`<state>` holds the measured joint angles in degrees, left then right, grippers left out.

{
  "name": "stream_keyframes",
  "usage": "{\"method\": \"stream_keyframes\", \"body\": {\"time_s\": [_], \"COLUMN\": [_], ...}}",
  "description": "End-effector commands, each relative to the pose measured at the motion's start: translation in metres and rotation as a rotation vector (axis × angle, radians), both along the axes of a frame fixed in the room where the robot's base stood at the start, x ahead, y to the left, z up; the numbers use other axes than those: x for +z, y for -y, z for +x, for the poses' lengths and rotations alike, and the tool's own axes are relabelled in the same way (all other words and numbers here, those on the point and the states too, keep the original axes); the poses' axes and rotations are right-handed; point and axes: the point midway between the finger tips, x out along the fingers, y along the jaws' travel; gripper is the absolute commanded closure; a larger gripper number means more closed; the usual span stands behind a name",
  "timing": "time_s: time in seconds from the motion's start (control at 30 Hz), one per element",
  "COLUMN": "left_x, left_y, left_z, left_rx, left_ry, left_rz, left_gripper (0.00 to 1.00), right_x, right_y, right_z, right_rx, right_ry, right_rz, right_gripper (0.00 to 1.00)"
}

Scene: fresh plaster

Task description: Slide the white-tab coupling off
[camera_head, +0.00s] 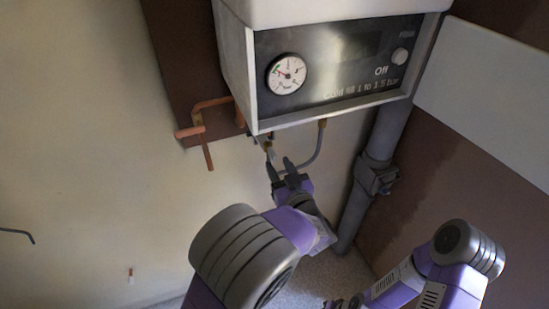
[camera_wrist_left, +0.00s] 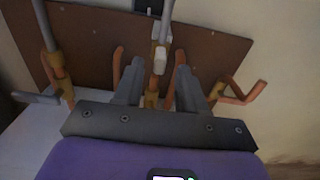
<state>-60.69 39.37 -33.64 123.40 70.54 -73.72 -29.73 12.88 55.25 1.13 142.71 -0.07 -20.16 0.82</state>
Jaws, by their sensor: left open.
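The white-tab coupling (camera_wrist_left: 158,58) shows in the left wrist view as a pale piece with a white tab, on an upright line above a brass fitting (camera_wrist_left: 152,97). My left gripper (camera_wrist_left: 159,72) is open, with one finger on each side of this line and gaps on both sides. In the head view my left gripper (camera_head: 279,164) points up beneath the boiler, just below a small brass fitting (camera_head: 268,147). The white tab is too small to make out there. My right gripper cannot be made out; only part of my right arm shows at the lower right.
The boiler (camera_head: 340,65) with its pressure gauge (camera_head: 287,74) hangs close above the left gripper. A grey hose (camera_head: 316,150) loops beside it. A copper pipe (camera_head: 198,130) juts out at left, and a thick grey pipe (camera_head: 383,135) runs down at right.

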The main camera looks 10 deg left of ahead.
Motion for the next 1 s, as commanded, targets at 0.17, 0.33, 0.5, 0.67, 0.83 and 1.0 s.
{"method": "stream_keyframes", "body": {"time_s": [0.17, 0.33, 0.5, 0.67, 0.83, 1.0], "left_x": [0.0, 0.0, 0.0, 0.0, -0.011, -0.08], "left_y": [0.011, 0.014, 0.014, 0.014, 0.01, -0.005], "left_z": [-0.018, -0.022, -0.021, -0.021, -0.017, 0.001], "left_rx": [0.001, 0.002, 0.002, 0.002, -0.013, -0.108], "left_ry": [0.0, -0.001, -0.001, -0.001, -0.025, -0.184], "left_rz": [-0.001, -0.001, -0.001, -0.001, 0.0, -0.029], "left_gripper": [0.6, 0.6, 0.6, 0.6, 0.6, 0.6], "right_x": [0.001, 0.001, 0.001, 0.001, 0.001, -0.001], "right_y": [0.0, 0.0, 0.0, 0.0, 0.0, 0.0], "right_z": [0.0, 0.0, 0.0, 0.0, 0.0, 0.0], "right_rx": [0.0, 0.0, 0.0, 0.0, 0.0, 0.0], "right_ry": [0.0, 0.0, 0.0, 0.0, 0.0, 0.0], "right_rz": [0.0, 0.0, 0.0, 0.0, 0.0, 0.0], "right_gripper": [0.64, 0.64, 0.64, 0.64, 0.64, 0.64]}}
